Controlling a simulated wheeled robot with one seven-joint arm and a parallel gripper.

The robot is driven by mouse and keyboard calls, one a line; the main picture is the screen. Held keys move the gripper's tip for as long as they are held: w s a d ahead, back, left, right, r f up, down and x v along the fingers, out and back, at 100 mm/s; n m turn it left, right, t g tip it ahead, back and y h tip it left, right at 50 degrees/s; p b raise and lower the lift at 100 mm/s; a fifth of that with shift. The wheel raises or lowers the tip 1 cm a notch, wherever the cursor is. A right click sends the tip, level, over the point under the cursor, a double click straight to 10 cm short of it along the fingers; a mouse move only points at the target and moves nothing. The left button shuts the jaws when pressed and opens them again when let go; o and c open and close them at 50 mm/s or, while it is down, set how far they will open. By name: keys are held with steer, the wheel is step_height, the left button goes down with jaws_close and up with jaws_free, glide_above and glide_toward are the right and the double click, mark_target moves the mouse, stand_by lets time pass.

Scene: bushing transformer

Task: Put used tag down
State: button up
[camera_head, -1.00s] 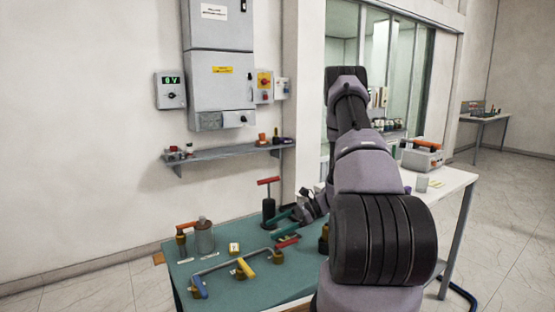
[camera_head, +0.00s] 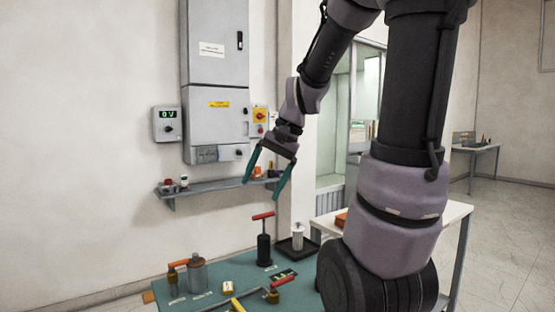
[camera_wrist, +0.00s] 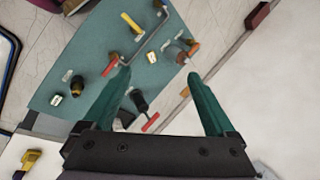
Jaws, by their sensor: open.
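My gripper (camera_head: 262,190) has two green fingers. They are spread apart with nothing between them, raised above the green table (camera_head: 205,275) in front of the wall shelf. In the wrist view my gripper (camera_wrist: 159,75) is also open and empty over the table. A small white and yellow tag-like block (camera_head: 228,287) lies on the table; a similar one shows in the wrist view (camera_wrist: 151,57), and another pale one (camera_wrist: 56,100) lies near the table's edge. I cannot tell which is the used tag.
A red-handled black tool (camera_head: 263,240) stands upright on the table. A white cylinder (camera_head: 297,238) stands in a black tray (camera_head: 284,249). A grey canister (camera_head: 196,273) is at the left. The wall shelf (camera_head: 215,190) is behind my gripper, below a grey cabinet (camera_head: 216,120).

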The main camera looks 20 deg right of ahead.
steer(key=s+r+n+t+h, duration=0.2)
steer(key=s+r+n+t, duration=0.1)
steer(key=s+r, duration=0.3)
steer(key=shift+s+r+t, duration=0.4)
steer(key=shift+s+t, duration=0.4)
steer(key=shift+s, duration=0.4)
steer(key=shift+d, duration=0.1)
